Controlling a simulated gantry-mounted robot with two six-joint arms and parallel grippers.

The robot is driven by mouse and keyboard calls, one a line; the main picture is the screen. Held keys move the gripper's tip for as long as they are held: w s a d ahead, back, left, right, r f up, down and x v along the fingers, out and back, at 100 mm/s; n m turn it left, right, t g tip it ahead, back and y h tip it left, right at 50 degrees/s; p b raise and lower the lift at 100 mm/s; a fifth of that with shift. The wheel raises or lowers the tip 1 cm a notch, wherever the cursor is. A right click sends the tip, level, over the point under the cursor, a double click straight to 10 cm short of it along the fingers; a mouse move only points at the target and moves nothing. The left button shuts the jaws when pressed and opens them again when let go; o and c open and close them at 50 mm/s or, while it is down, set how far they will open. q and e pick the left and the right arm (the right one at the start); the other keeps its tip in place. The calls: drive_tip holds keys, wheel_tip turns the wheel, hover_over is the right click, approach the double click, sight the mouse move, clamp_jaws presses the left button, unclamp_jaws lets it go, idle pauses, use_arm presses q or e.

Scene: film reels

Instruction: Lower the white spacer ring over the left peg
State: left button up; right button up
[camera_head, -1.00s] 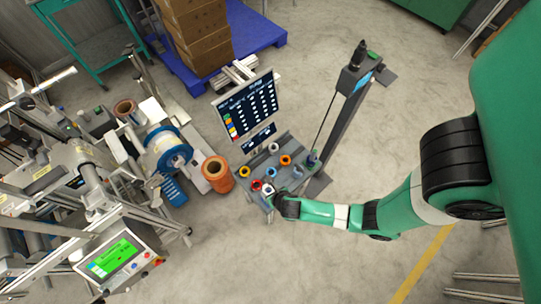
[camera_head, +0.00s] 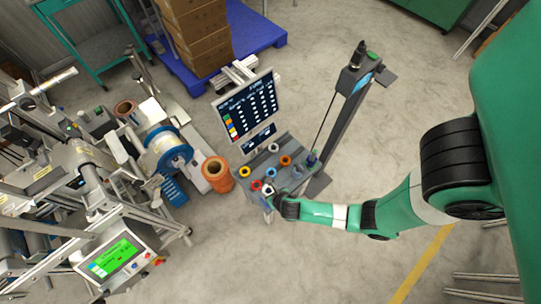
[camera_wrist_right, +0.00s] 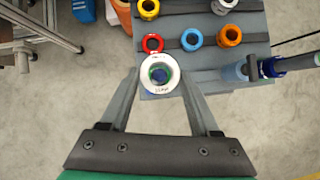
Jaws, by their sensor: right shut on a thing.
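The white spacer ring (camera_wrist_right: 148,82) is held between the fingertips of my right gripper (camera_wrist_right: 160,80) in the right wrist view. Through its hole I see something green and blue; I cannot tell whether a peg stands inside it. The ring is over the near edge of the grey stand (camera_wrist_right: 175,63), close to the red ring. In the head view the white ring (camera_head: 268,190) shows small at my right gripper (camera_head: 274,194). I cannot make out the left peg. My left gripper is not in view.
Red (camera_wrist_right: 152,43), yellow (camera_wrist_right: 149,8), blue (camera_wrist_right: 191,39) and orange (camera_wrist_right: 229,35) rings sit on the stand. A blue bottle-like object (camera_wrist_right: 272,67) is at its right. A screen (camera_head: 247,105) rises behind the stand. An orange roll (camera_head: 217,175) stands to its left.

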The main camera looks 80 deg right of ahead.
drive_tip(key=shift+f, duration=0.45)
drive_tip(key=shift+f+b, duration=0.15)
drive_tip(key=shift+b, duration=0.15)
drive_tip(key=shift+f, duration=0.45)
drive_tip(key=shift+f+b, duration=0.2)
drive_tip(key=shift+b, duration=0.2)
drive_tip(key=shift+f+b, duration=0.6)
drive_tip(key=shift+f, duration=0.2)
drive_tip(key=shift+f, duration=0.15)
drive_tip(key=shift+f+b, duration=0.3)
drive_tip(key=shift+f, duration=0.05)
